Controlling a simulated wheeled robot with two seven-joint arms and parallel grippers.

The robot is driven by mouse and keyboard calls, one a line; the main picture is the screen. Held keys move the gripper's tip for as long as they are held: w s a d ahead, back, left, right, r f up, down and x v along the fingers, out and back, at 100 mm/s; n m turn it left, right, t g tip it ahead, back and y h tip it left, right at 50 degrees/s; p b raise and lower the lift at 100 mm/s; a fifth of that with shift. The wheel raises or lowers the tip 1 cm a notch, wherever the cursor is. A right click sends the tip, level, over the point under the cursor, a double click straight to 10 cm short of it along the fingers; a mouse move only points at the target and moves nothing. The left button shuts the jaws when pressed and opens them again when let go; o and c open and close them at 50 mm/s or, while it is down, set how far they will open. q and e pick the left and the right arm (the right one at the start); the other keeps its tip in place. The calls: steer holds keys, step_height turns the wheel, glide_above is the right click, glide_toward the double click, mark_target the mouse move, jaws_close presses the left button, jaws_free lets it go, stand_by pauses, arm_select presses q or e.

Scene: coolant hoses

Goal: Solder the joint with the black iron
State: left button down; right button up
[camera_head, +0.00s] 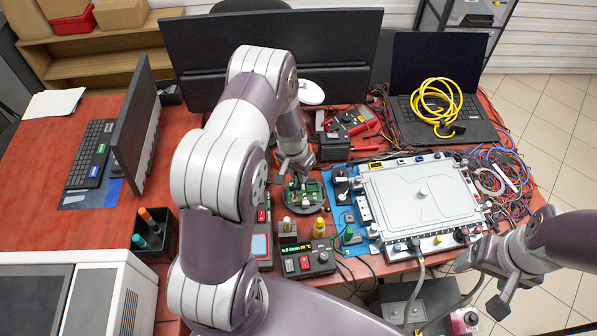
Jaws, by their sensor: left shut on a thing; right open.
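A green circuit board (311,188) sits on a round grey holder (305,208) in the middle of the table. My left gripper (292,181) is directly over the left part of the board, pointing down. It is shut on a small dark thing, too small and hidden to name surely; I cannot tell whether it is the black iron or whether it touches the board. My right gripper (480,284) is open and empty at the lower right, off the table's front edge.
A control box with a green display (305,262) stands in front of the board, with a yellow-topped part (319,228) behind it. A large grey lidded case (422,195) is to the right. Loose wires (500,170), a laptop with yellow cable (437,108) and monitors crowd the table.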

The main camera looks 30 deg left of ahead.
stand_by(0.5)
arm_select(q)
step_height(320, 180, up, 6)
steer(key=p, duration=0.4)
steer(key=shift+r, duration=0.1)
